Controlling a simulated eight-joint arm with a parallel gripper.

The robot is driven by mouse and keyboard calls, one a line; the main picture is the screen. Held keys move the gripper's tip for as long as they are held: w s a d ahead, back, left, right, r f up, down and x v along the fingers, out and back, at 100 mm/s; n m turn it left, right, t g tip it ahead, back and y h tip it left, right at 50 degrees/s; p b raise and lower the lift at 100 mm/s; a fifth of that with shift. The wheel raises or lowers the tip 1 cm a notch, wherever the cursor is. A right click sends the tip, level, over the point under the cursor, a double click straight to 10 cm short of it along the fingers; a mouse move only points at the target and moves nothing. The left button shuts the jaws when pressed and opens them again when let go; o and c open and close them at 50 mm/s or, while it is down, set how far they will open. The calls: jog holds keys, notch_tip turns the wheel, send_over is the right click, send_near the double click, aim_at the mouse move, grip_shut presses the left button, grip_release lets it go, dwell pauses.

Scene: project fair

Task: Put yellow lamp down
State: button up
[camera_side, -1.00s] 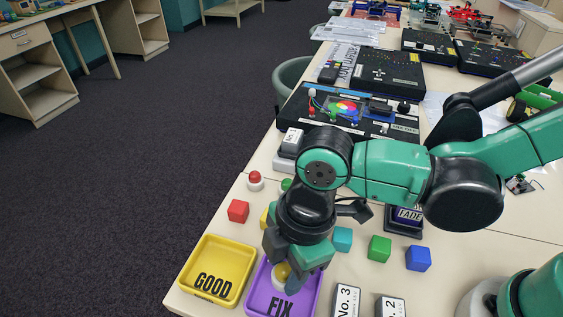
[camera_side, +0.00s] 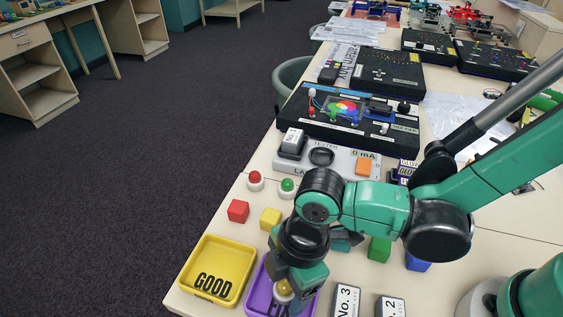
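The yellow lamp (camera_side: 284,287) is a small yellow dome on a pale base, seen between my gripper's fingers. My gripper (camera_side: 287,289) points down and looks shut on the lamp. Both are over the purple tray marked FIX (camera_side: 257,292), whose right part and lettering are partly hidden by the gripper. I cannot tell whether the lamp's base touches the tray floor. The yellow tray marked GOOD (camera_side: 222,255) is empty, just left of the purple tray.
A red lamp (camera_side: 255,181) and a green lamp (camera_side: 288,187) stand farther back. Red (camera_side: 238,211), yellow (camera_side: 270,219), green (camera_side: 379,249) and blue (camera_side: 418,262) cubes lie around the arm. A grey tester (camera_side: 335,160) is behind. Numbered blocks (camera_side: 347,300) stand right.

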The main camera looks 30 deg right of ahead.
jog(key=shift+r, duration=0.1)
notch_tip(320, 180, up, 11)
jog(key=d, duration=0.2)
jog(key=w+d+m+t+h, duration=0.1)
jog(key=w+d+m+t, duration=0.1)
jog(key=d+m, duration=0.7)
jog(key=w+d+m+t+h, duration=0.1)
jog(key=w+d+m+t, duration=0.2)
jog(key=d+m, duration=0.6)
jog(key=d+r+t, duration=0.1)
jog(key=d+t, duration=0.1)
jog(key=d, duration=0.1)
jog(key=shift+w, duration=0.25)
